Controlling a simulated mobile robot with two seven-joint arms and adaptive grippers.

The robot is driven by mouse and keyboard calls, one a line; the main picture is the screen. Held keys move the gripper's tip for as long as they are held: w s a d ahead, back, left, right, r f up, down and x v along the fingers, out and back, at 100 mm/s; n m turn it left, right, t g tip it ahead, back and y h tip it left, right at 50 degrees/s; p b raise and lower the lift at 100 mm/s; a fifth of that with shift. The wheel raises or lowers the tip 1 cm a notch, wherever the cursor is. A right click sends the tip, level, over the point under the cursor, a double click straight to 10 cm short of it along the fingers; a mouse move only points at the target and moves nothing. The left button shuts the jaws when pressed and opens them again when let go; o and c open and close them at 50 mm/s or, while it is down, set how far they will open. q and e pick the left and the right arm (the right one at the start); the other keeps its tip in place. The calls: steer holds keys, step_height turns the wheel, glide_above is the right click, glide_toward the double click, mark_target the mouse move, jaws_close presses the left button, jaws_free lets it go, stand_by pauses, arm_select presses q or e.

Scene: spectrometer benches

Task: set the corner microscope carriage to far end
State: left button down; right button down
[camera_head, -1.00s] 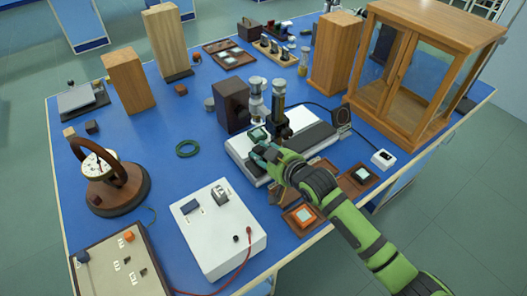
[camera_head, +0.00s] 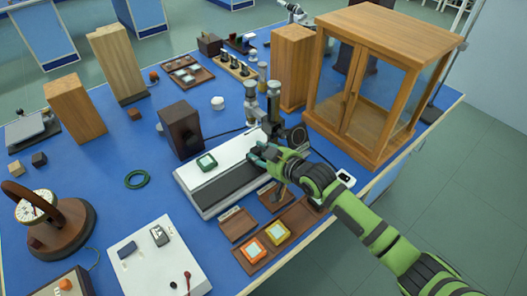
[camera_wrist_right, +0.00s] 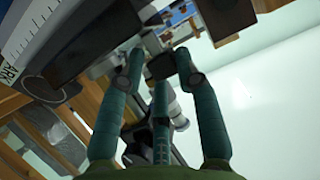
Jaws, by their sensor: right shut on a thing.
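The microscope (camera_head: 250,102), with pale and dark upright tubes, stands at the right, far end of a long white base with a dark rail (camera_head: 222,186). A green-framed piece (camera_head: 206,162) lies at the base's left end. My right gripper (camera_head: 260,151) is at the microscope's near side, low by the rail, and hides the lower part of the carriage. It is shut on a dark block of the carriage, which shows between the fingers in the right wrist view (camera_wrist_right: 160,66). A dark round disc (camera_head: 297,136) stands close to the right of the microscope. My left gripper is out of view.
A glazed wooden cabinet (camera_head: 372,85) stands behind my right arm. A dark brown block (camera_head: 181,130) stands left of the microscope. Brown trays (camera_head: 238,226) with orange and yellow pieces lie in front. Blue bench top is free around the green ring (camera_head: 137,179).

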steer(key=shift+w+a+r, duration=0.1)
steer(key=shift+w+r, duration=0.1)
steer(key=shift+r, duration=0.4)
steer(key=c, duration=1)
jaws_free()
steer(key=shift+c, duration=0.2)
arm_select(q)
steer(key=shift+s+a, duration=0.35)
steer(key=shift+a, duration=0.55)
arm_select(e)
steer(key=shift+s+f, duration=0.1)
steer(key=shift+f, duration=0.05)
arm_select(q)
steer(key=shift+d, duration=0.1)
arm_select(e)
steer(key=shift+f, duration=0.1)
steer(key=shift+s, duration=0.1)
steer(key=shift+s+d, duration=0.2)
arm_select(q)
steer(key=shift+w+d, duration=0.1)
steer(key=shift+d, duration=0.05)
arm_select(e)
steer(key=v, duration=1.1)
steer(key=shift+s, duration=0.1)
